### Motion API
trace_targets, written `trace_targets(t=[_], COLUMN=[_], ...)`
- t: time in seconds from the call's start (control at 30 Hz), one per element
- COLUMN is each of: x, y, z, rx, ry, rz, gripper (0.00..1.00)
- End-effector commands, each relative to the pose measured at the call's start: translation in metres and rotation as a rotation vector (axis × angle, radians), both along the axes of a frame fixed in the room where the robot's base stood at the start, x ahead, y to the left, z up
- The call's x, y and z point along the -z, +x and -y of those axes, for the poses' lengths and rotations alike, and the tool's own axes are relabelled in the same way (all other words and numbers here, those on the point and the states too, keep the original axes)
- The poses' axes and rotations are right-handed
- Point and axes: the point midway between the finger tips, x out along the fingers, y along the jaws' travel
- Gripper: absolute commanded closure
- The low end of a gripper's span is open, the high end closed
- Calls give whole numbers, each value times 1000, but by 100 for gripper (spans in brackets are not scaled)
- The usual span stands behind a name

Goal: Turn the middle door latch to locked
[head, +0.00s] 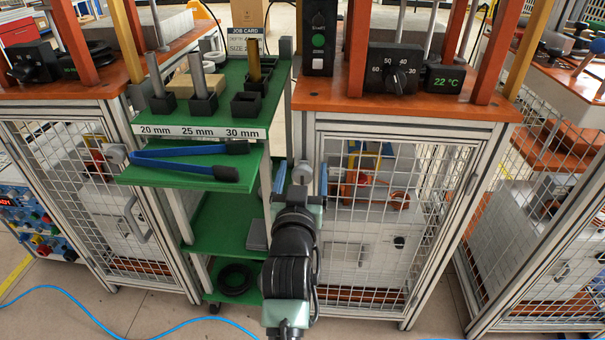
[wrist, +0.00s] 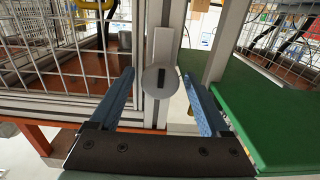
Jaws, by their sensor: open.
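The middle door latch is a round grey knob (head: 302,172) on the left post of the middle cabinet's mesh door (head: 375,220). In the wrist view my gripper (wrist: 159,78) has one finger on each side of the latch, with gaps between. Nothing is held. The door looks closed against its frame.
A green shelf cart (head: 215,218) stands close to the left of the latch, with blue tongs (head: 190,158) on it. A blue hose (head: 90,297) lies on the floor.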

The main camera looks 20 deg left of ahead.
Motion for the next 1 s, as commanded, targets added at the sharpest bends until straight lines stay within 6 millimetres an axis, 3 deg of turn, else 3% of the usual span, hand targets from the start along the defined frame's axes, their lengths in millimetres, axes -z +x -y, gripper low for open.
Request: trace_targets(t=[0.13, 0.57, 1.0], x=[0, 0, -2], y=[0, 0, 0], z=[0, 0, 0], rx=[0, 0, 1], ry=[0, 0, -93], rz=[0, 0, 26], gripper=[23, 100, 100])
